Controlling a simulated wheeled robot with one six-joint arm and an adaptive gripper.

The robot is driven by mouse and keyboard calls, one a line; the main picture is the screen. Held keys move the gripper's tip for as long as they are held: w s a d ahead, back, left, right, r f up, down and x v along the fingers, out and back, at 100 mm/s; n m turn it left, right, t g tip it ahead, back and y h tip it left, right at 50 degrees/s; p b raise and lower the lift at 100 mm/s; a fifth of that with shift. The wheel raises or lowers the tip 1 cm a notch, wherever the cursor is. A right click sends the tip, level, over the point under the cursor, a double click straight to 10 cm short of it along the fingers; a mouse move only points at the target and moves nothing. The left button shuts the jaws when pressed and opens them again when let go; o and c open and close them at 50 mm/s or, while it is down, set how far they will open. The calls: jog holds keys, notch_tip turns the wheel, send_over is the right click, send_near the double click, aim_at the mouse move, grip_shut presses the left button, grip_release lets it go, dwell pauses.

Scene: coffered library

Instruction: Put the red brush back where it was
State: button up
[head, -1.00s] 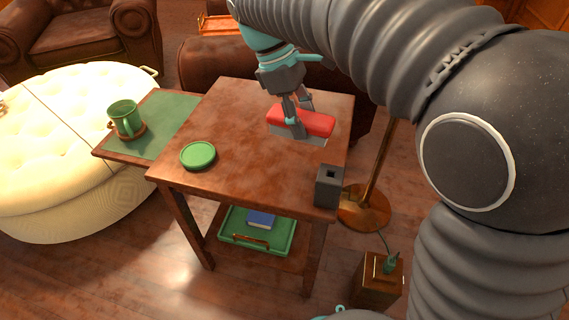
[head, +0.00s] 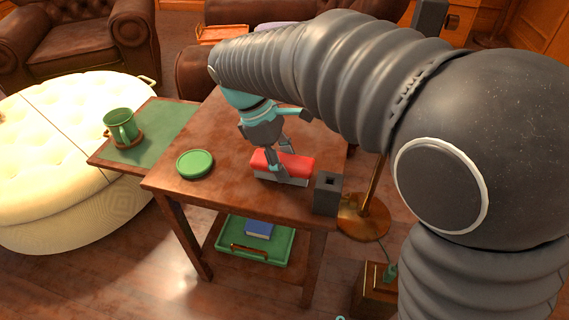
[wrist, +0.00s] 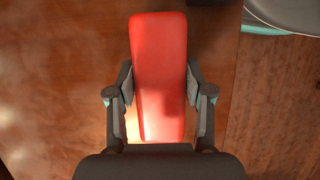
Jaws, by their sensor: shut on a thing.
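The red brush (head: 296,164) has a red back and a grey underside. It is at the near right part of the wooden side table (head: 222,132), close to the grey block with a square hole. My gripper (head: 277,160) is shut on the brush from above. In the wrist view the red brush (wrist: 158,75) lies lengthwise between the two fingers of my gripper (wrist: 160,95), which press its sides. I cannot tell whether its underside touches the tabletop.
A green round coaster (head: 195,164) lies left of the brush. The grey holed block (head: 327,194) stands at the table's near right corner. A green mug (head: 121,127) sits on the green-topped leaf at left. A green tray (head: 276,246) with a blue book is on the lower shelf.

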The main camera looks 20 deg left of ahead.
jog(key=shift+f, duration=0.4)
jog(key=o, duration=1.2)
jog(key=p+v, duration=0.2)
jog(key=v, duration=1)
jog(key=shift+r, duration=0.25)
